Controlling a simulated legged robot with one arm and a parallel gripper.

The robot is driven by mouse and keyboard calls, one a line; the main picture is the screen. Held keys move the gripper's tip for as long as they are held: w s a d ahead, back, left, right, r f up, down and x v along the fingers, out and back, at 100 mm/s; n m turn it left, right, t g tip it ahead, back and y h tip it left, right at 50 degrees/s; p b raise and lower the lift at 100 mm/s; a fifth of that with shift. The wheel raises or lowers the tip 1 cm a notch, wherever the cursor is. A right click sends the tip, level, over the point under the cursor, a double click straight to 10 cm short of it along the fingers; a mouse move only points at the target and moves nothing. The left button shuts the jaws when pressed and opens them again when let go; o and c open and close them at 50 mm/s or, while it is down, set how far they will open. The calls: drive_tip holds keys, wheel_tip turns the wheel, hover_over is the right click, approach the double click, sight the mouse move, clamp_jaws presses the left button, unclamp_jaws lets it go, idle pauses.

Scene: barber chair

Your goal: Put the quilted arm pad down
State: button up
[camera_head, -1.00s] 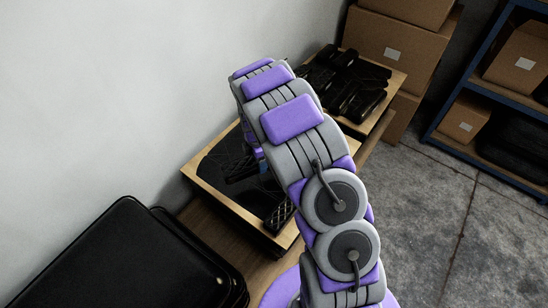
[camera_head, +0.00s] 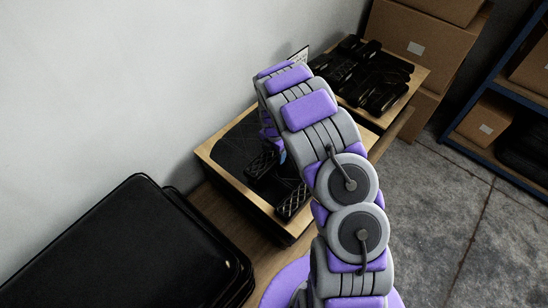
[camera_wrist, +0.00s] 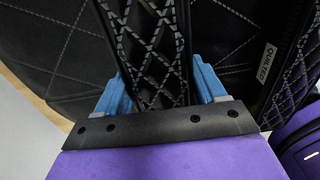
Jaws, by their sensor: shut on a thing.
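In the wrist view my gripper (camera_wrist: 162,84) has its two blue fingers on either side of a black quilted pad (camera_wrist: 158,45) with pale diamond stitching, and is shut on it. A second quilted piece (camera_wrist: 290,75) with a white "QUILTED" label lies to the right, outside the fingers. Behind them is a dark stitched surface (camera_wrist: 45,50). In the head view my arm hides most of the gripper, above a wood-rimmed tray (camera_head: 213,172). Black quilted pieces (camera_head: 293,204) show at the tray. I cannot tell whether the held pad touches the surface.
Large black cases (camera_head: 120,245) stand at the lower left. Behind the tray, a second wooden-edged surface (camera_head: 412,86) holds several black items. Cardboard boxes (camera_head: 430,45) and a blue-framed shelf (camera_head: 490,98) stand at the right. The concrete floor (camera_head: 450,230) at the right is clear.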

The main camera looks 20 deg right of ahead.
sight(275, 157)
drive_tip(key=f, duration=0.3)
drive_tip(key=shift+d+f+b, duration=0.1)
drive_tip(key=shift+d+b, duration=0.2)
drive_tip(key=shift+d, duration=0.1)
drive_tip(key=o, duration=1.5)
drive_tip(key=shift+a, duration=0.25)
drive_tip(key=shift+o, duration=0.2)
